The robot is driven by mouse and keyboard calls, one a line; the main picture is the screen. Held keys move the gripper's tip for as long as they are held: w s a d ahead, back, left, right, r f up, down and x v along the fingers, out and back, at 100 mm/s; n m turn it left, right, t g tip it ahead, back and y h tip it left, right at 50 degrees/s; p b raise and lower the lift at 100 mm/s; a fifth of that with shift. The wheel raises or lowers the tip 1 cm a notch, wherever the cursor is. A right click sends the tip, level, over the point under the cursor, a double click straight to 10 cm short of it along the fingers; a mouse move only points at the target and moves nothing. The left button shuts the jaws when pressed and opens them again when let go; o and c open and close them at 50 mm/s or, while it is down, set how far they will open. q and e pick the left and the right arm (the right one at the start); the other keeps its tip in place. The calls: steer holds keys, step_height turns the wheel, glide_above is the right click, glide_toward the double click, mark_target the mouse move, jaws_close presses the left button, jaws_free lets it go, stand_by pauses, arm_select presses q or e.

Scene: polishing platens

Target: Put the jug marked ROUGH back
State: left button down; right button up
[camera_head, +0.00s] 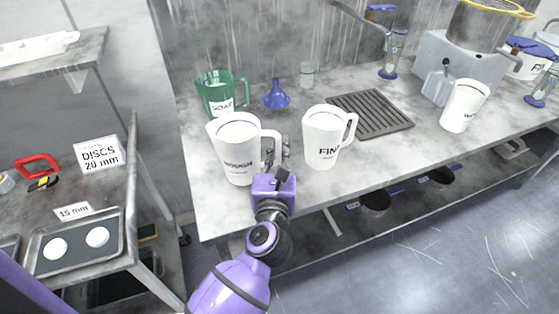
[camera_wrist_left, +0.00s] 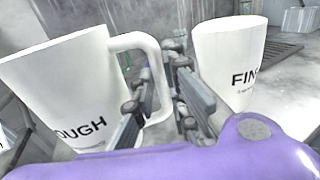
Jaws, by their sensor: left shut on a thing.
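The white jug marked ROUGH (camera_head: 228,150) is upright at the left part of the bench, near its front edge. I cannot tell whether its base touches the bench. My left gripper (camera_head: 277,160) is shut on its handle, on the jug's right side. In the left wrist view, the ROUGH jug (camera_wrist_left: 65,90) is at the left, and its handle runs down between the fingers of the left gripper (camera_wrist_left: 160,105). The white jug marked FIN, its last letters turned away, (camera_head: 322,135) stands just right of the gripper; it also shows in the wrist view (camera_wrist_left: 225,60). My right gripper is not in view.
A green jug marked SOAP (camera_head: 213,86) and a blue funnel (camera_head: 277,95) stand behind. A slotted drain grate (camera_head: 370,115) lies right of the FIN jug. Another white jug (camera_head: 462,105) stands farther right.

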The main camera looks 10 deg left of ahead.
mark_target(280, 161)
arm_select(q)
steer(key=f, duration=0.4)
steer(key=shift+w+d+b, duration=0.1)
steer(key=shift+w+b, duration=0.25)
steer(key=shift+w, duration=0.05)
steer(key=shift+r, duration=0.1)
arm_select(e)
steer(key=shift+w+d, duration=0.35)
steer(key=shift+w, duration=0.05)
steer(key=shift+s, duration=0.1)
arm_select(q)
steer(key=shift+f, duration=0.2)
steer(key=c, duration=2.2)
jaws_free()
steer(key=shift+f, duration=0.15)
steer(key=o, duration=0.5)
steer(key=shift+c, duration=0.2)
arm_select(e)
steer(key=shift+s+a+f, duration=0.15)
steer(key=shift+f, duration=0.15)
